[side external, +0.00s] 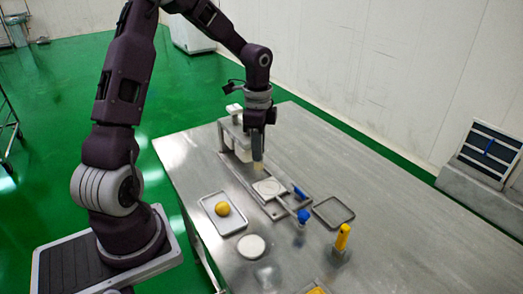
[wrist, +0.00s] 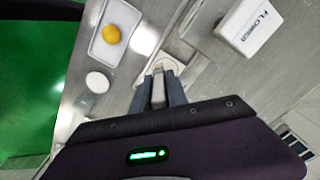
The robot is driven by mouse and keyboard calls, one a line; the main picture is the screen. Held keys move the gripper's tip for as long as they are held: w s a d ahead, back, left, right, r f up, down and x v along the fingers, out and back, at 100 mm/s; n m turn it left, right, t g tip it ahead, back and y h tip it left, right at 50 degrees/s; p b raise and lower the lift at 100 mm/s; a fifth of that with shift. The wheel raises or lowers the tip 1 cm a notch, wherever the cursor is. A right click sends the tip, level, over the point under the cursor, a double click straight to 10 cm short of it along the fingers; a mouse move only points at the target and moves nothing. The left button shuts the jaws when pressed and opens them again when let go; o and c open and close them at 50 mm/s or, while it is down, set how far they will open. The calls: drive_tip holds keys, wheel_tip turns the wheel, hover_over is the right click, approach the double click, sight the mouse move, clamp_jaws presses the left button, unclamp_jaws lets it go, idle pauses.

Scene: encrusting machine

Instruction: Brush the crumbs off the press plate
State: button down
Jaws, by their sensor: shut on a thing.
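The press plate (side external: 270,188) is a pale round disc on a flat metal base on the table. It shows partly in the wrist view (wrist: 172,66), behind the fingers. My gripper (side external: 258,153) points down over the plate's far edge. It is shut on a brush, whose pale bristles (side external: 258,168) hang below the fingers close to the plate. I cannot tell whether they touch it. In the wrist view my gripper (wrist: 159,88) has the brush (wrist: 158,72) between its two grey fingers. Crumbs are too small to make out.
A white machine head (side external: 234,137) stands behind the plate. A blue-ended lever (side external: 299,191) and a blue-topped item (side external: 303,216) lie to the right. A tray with a yellow ball (side external: 222,208), a white disc (side external: 251,246), an empty tray (side external: 347,214) and an upright yellow item (side external: 342,237) surround it.

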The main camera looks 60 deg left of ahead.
sight(259, 169)
drive_tip(key=shift+d+f, duration=0.1)
drive_tip(key=shift+f, duration=2.9)
drive_tip(key=shift+w+f, duration=0.45)
drive_tip(key=shift+w, duration=0.1)
drive_tip(key=shift+w+f, duration=0.1)
drive_tip(key=shift+w, duration=1.85)
drive_tip(key=shift+s, duration=2.35)
drive_tip(key=shift+w, duration=2.35)
drive_tip(key=shift+w+d, duration=0.15)
drive_tip(key=shift+d, duration=1.45)
drive_tip(key=shift+s, duration=2.6)
drive_tip(key=shift+w, duration=2.45)
drive_tip(key=shift+s, duration=2.35)
drive_tip(key=shift+s+a, duration=0.1)
drive_tip(key=shift+s, duration=0.05)
wheel_tip(259, 169, up, 8)
